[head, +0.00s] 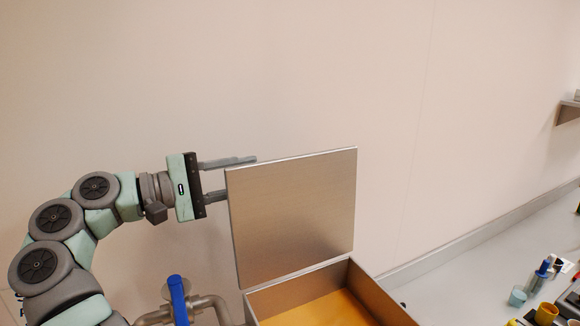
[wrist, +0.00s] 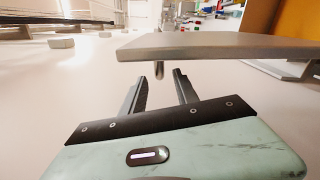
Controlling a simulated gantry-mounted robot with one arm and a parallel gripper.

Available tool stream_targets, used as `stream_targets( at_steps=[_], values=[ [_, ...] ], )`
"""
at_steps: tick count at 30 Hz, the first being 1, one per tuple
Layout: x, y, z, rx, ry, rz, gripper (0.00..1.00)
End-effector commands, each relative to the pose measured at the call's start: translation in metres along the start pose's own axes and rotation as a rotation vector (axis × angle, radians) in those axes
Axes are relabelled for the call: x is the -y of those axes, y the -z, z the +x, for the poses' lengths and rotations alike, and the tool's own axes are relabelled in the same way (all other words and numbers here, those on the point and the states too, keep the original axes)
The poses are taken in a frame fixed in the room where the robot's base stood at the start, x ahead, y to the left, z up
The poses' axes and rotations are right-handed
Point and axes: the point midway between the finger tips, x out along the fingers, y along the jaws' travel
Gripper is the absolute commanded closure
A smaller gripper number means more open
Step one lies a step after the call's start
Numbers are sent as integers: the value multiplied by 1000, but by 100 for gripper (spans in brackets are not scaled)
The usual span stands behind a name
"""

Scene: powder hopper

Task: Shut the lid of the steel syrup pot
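The steel pot shows in the head view as a square steel box (head: 385,296) with an orange-yellow inside. Its flat lid (head: 295,215) stands raised, close to upright, along the box's back edge. My gripper (head: 226,179) is at the lid's upper left edge, with its fingers pointing right. The fingers are apart and nothing shows between them. The lower fingertip seems hidden behind the lid. In the wrist view the lid (wrist: 225,46) crosses ahead of the open fingers (wrist: 160,80). I cannot tell whether a finger touches it.
A blue-handled valve on a pipe (head: 178,300) is left of the box. A counter (head: 470,290) at the right holds a blue bottle (head: 538,276), a teal cup (head: 517,297) and a yellow cup (head: 546,313). The wall behind is bare, with a shelf (head: 568,112) at far right.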

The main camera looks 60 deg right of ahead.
Motion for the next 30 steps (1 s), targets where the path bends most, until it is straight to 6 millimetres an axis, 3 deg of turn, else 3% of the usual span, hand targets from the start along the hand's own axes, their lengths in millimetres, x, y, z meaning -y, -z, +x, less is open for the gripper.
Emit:
stream_targets(
  at_steps=[6, 12, 25, 30],
  values=[
    [-1, -2, 45, 4, 3, 1, 64],
    [-1, -2, 73, 5, 2, -1, 64],
    [0, -2, 84, 3, 0, 0, 64],
    [0, -1, 84, 3, 0, 0, 77]
  ],
)
